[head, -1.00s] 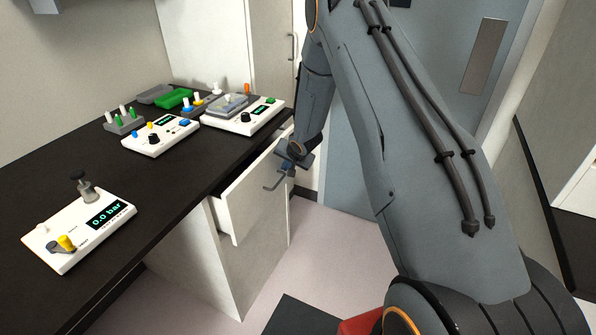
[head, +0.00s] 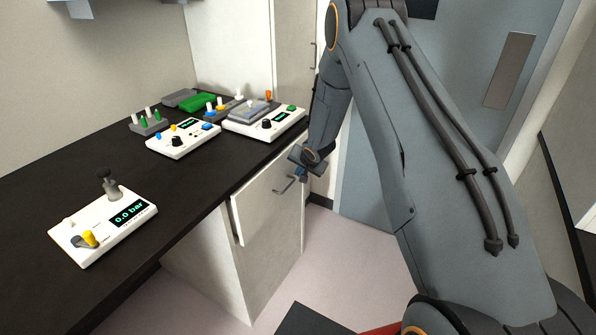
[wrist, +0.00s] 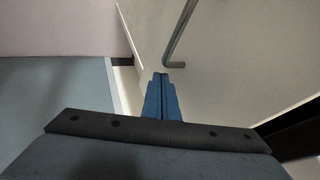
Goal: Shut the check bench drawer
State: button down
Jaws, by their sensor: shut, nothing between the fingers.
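The check bench drawer (head: 262,200) has a pale front under the dark worktop, and in the head view it sits close to the cabinet body with a thin gap at its left edge. Its grey bar handle (head: 284,187) is at the upper middle of the front; it also shows in the wrist view (wrist: 180,38). My gripper (head: 301,177) is just right of the handle. In the wrist view its blue fingers (wrist: 162,80) are together and empty, pointing at the pale drawer front (wrist: 240,60) beside the handle's end. Whether the fingertips touch the front I cannot tell.
The dark worktop (head: 150,215) carries a pressure device reading 0.0 bar (head: 105,226), a white instrument (head: 183,139), another white instrument (head: 265,122) and several small racks. A blue-grey door (head: 430,120) stands behind my arm. The pale floor (head: 340,240) in front of the bench is clear.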

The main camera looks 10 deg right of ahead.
jog(key=s+d+f+v, duration=0.1)
jog(key=d+v, duration=0.1)
jog(key=v, duration=0.9)
jog(key=m+t+y+b, duration=0.1)
jog(key=t+y+b, duration=0.4)
jog(key=y+b, duration=1.05)
send_near(260, 204)
jog(key=w+a+h+b, duration=0.1)
jog(key=w+a+r+h+b, duration=0.1)
jog(key=a, duration=0.1)
jog(key=w+a+r+h+b, duration=0.1)
jog(key=a, duration=0.1)
jog(key=shift+w+a+r+h, duration=0.15)
jog(key=shift+h, duration=0.1)
